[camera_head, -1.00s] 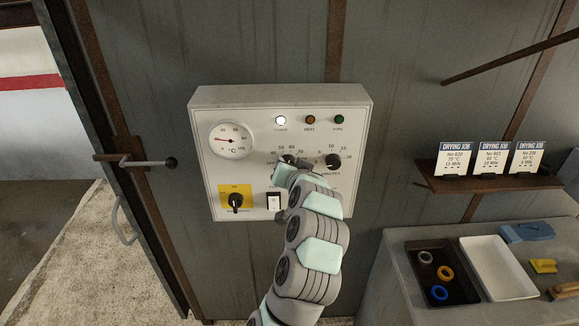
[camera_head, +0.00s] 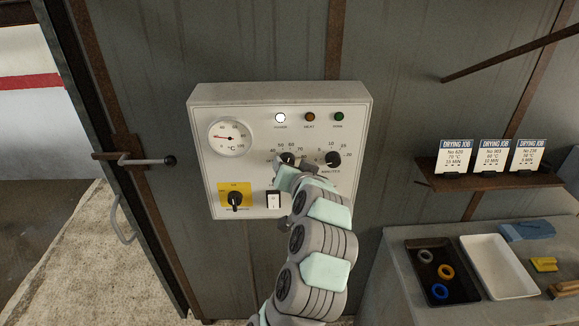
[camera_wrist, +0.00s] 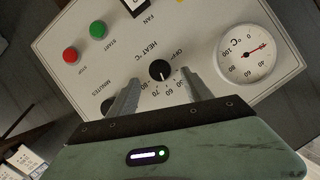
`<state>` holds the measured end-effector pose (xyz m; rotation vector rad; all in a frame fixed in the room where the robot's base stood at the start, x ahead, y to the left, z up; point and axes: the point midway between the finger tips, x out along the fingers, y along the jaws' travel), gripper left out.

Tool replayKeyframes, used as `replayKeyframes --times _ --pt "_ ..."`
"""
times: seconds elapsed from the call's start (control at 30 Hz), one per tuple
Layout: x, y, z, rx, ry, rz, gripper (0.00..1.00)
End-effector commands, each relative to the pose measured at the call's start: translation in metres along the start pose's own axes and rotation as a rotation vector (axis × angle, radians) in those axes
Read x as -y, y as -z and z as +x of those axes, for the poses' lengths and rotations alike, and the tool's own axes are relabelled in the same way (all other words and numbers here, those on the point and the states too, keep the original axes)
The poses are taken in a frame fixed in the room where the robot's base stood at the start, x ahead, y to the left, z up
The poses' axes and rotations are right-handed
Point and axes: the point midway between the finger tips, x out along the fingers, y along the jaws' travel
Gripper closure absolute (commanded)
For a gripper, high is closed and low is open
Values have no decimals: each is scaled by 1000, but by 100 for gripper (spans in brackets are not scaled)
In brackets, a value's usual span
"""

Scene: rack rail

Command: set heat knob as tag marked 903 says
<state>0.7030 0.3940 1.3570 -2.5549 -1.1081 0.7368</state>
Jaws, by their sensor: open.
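The heat knob (camera_wrist: 160,70) is black and round, on the white control panel (camera_wrist: 95,60). In the wrist view its white mark points down toward the 60 to 70 side of its scale; the exact setting cannot be told. In the head view the knob (camera_head: 288,159) is partly hidden by my gripper (camera_head: 287,172). My gripper (camera_wrist: 160,86) is open, with one finger on each side of the knob; contact cannot be told. The middle tag (camera_head: 492,158) on the shelf appears to read No 903, 60 °C, 10 MIN.
The minutes knob (camera_head: 333,159) is right of the heat knob. Below are a yellow-plated switch (camera_head: 235,200) and a rocker switch (camera_head: 273,200). A round dial gauge (camera_head: 230,137) is at upper left. The shelf (camera_head: 490,181) and bench trays are at right.

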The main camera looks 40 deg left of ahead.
Motion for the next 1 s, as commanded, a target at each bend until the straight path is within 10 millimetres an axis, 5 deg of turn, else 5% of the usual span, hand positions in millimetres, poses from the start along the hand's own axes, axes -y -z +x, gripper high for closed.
replayKeyframes --times 0.4,1.0 --pt "0 -1 -62 -1 0 1 42" --pt "0 -1 -69 1 0 1 42"
